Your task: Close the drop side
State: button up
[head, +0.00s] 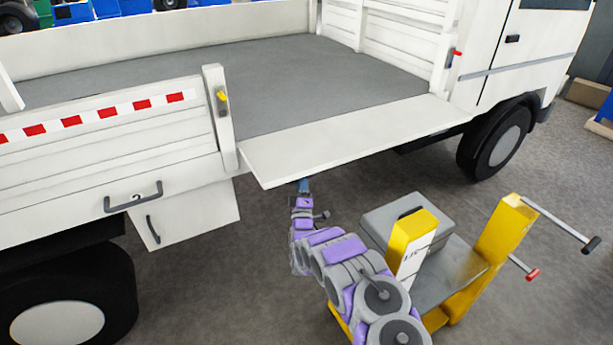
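The drop side (350,138) is a white panel on the near side of the white truck. It is folded down and stands out roughly level from the bed (300,80). My purple and grey arm reaches up from the bottom of the head view. My gripper (304,187) is at the panel's near edge, toward its left end. Its tip is partly hidden beneath the panel, so I cannot tell whether it touches or whether its fingers are open. A yellow-handled latch (222,97) is on the left post (216,120); a red-handled latch (457,54) is on the right post.
A raised side panel (100,165) with red and white marks is left of the opening. A truck wheel (500,140) is at right. A yellow and grey unit (500,245) with levers stands beside my arm; I cannot tell whether it is mine.

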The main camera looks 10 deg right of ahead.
jog(key=shift+w+r, duration=0.25)
jog(key=shift+w, duration=0.05)
jog(key=shift+d, duration=0.65)
jog(key=c, duration=0.3)
jog(key=shift+a, duration=0.3)
grip_shut()
